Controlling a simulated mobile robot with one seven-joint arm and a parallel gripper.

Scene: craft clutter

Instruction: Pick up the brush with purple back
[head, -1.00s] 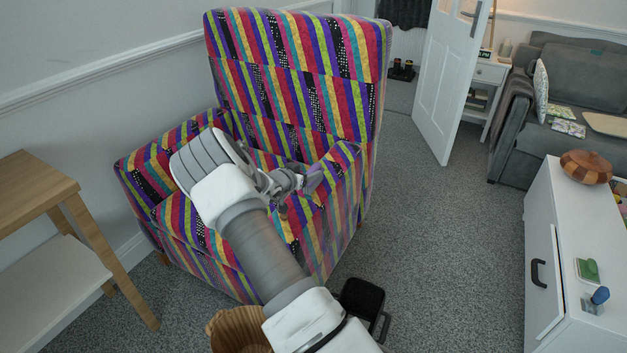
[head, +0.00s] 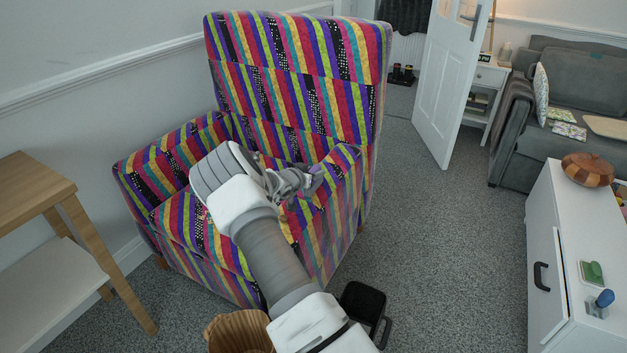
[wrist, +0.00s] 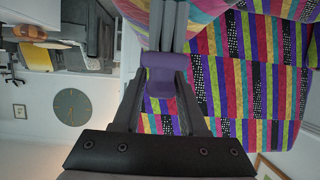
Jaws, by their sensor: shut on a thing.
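My gripper (head: 308,183) is over the right armrest of the striped armchair (head: 297,85) in the head view. In the wrist view its two dark fingers (wrist: 160,97) are shut on a purple-backed brush (wrist: 162,76). The brush's purple back faces the wrist camera, and its bristles cannot be made out. In the head view the brush is small and mostly hidden by my gripper. I cannot tell whether it is clear of the armrest.
A white cabinet (head: 546,230) at the right holds a green-backed brush (head: 592,272), a blue-handled item (head: 604,298) and a wooden lidded bowl (head: 587,169). A wooden side table (head: 40,200) stands at the left. A basket (head: 240,330) and black bin (head: 362,305) are on the carpet.

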